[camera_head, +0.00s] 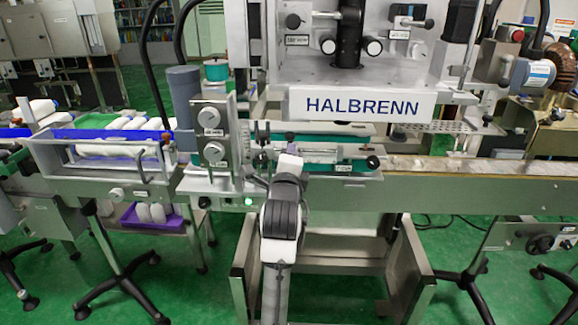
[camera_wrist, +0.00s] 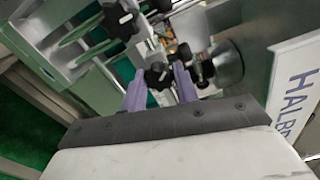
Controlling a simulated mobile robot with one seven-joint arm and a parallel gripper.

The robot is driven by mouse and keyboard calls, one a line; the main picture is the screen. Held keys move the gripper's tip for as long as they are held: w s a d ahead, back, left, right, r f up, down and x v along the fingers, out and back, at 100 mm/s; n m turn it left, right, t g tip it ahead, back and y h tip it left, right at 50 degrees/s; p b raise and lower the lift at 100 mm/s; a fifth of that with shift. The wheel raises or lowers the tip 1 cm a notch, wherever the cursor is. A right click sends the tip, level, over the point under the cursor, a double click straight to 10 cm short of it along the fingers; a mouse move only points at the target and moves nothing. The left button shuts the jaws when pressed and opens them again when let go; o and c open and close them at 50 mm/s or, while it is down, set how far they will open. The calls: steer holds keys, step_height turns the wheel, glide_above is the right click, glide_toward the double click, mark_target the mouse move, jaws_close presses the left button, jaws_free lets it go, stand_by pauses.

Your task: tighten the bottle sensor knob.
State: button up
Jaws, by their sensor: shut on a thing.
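In the wrist view, my gripper (camera_wrist: 160,88) has its two purple fingers on either side of a black lobed knob (camera_wrist: 158,75), which I take to be the bottle sensor knob. The fingers are closed on its sides. In the head view, my gripper (camera_head: 291,148) is at the conveyor section under the HALBRENN panel, and my own arm hides much of that spot. The knob's shaft and how tight it is cannot be seen.
Another black lobed knob (camera_wrist: 118,20) is close by on the green rail bracket. A dark cylinder (camera_wrist: 226,64) stands right of the fingers. The HALBRENN panel (camera_head: 361,106) overhangs the work area. The conveyor (camera_head: 470,168) runs right; white bottles (camera_head: 115,148) lie left.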

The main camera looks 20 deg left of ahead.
steer(key=shift+m+b, duration=2.25)
steer(key=shift+m, duration=1.65)
steer(key=o, duration=1)
steer(key=shift+c, duration=0.2)
